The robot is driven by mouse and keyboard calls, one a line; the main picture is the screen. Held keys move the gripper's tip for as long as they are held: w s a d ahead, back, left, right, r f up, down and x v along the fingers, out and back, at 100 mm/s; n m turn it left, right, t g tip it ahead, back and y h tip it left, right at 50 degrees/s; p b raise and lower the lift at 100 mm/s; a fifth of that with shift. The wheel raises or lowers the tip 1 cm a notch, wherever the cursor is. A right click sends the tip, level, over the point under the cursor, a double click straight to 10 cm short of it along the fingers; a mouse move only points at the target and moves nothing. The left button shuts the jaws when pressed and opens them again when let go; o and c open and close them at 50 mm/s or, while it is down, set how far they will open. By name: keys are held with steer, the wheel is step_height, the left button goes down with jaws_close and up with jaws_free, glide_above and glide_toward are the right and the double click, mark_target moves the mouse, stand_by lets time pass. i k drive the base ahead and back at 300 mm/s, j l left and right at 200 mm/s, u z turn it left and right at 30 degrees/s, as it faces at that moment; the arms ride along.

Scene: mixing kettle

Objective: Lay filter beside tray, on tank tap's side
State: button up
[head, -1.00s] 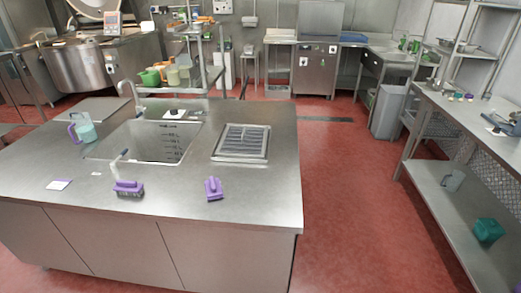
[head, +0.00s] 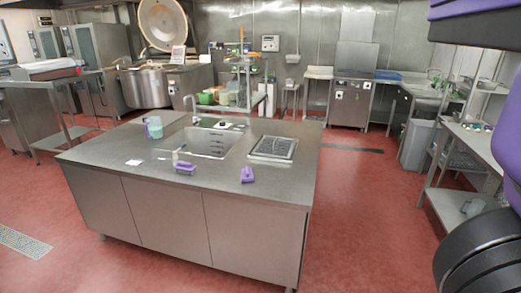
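A slatted dark panel, which may be the filter (head: 272,147), lies within a metal frame or tray (head: 250,154) on the right part of the steel island (head: 120,158). I cannot tell panel and tray apart with certainty. A sunken tank (head: 212,141) with level marks is set in the island left of it. My gripper is outside the view; only purple and black parts of my arm show at the right edge.
Two purple brushes (head: 185,168) (head: 247,175), a jug (head: 153,128) and a white card (head: 134,162) are on the island. A kettle (head: 150,85) with raised lid stands behind. A shelf unit (head: 450,150) stands right. Red floor (head: 365,220) is open between.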

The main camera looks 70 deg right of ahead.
mark_target(292, 129)
steer(key=i+l+u, duration=0.1)
steer(key=l, duration=5.75)
steer(key=i+u, duration=0.05)
steer(key=i, duration=0.05)
